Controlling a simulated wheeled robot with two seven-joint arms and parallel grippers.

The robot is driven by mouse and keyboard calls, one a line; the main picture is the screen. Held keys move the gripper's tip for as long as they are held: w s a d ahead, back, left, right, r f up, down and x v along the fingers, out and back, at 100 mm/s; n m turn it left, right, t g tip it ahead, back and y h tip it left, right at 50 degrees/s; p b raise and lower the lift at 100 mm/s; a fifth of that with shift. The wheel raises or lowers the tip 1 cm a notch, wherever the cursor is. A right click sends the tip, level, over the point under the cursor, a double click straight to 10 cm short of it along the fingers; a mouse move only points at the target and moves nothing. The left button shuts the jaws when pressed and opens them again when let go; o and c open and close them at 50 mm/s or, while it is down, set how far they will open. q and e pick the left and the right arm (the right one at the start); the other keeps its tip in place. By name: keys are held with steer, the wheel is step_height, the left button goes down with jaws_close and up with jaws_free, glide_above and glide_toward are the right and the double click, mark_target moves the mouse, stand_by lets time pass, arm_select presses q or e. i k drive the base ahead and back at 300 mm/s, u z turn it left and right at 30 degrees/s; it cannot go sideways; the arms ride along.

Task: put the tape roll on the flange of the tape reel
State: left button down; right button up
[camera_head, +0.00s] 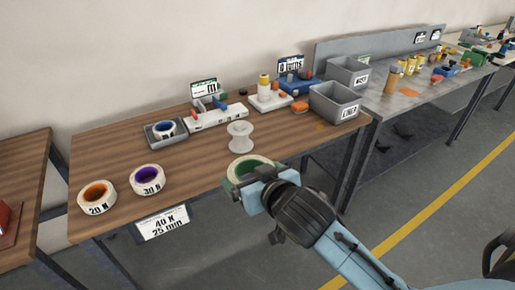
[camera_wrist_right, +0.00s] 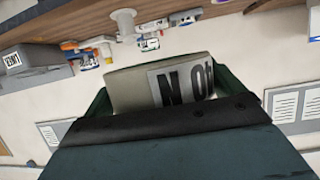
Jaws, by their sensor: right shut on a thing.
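The white tape reel (camera_head: 240,138), a spool with wide flanges, stands upright on the wooden table near the front edge. It also shows inverted in the right wrist view (camera_wrist_right: 124,20). My right gripper (camera_head: 262,178) is shut on a cream tape roll (camera_head: 234,166) with a green inside, just in front of the reel and apart from it. In the right wrist view the roll (camera_wrist_right: 130,90) sits between the fingers, its black-lettered label partly hidden. Part of the roll is hidden by the gripper in the head view. My left gripper is not in view.
Two tape rolls, orange-cored (camera_head: 97,197) and purple-cored (camera_head: 147,179), lie at the front left. A grey tray (camera_head: 152,141) with a blue-cored roll, a white fixture (camera_head: 215,117) and a grey bin (camera_head: 335,103) stand farther back. Bare table lies left of the reel.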

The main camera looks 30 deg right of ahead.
mark_target(240, 127)
steer(key=u, duration=0.25)
steer(key=k, duration=0.25)
steer(key=z, duration=1.1)
steer(key=i, duration=1.35)
steer(key=u, duration=0.85)
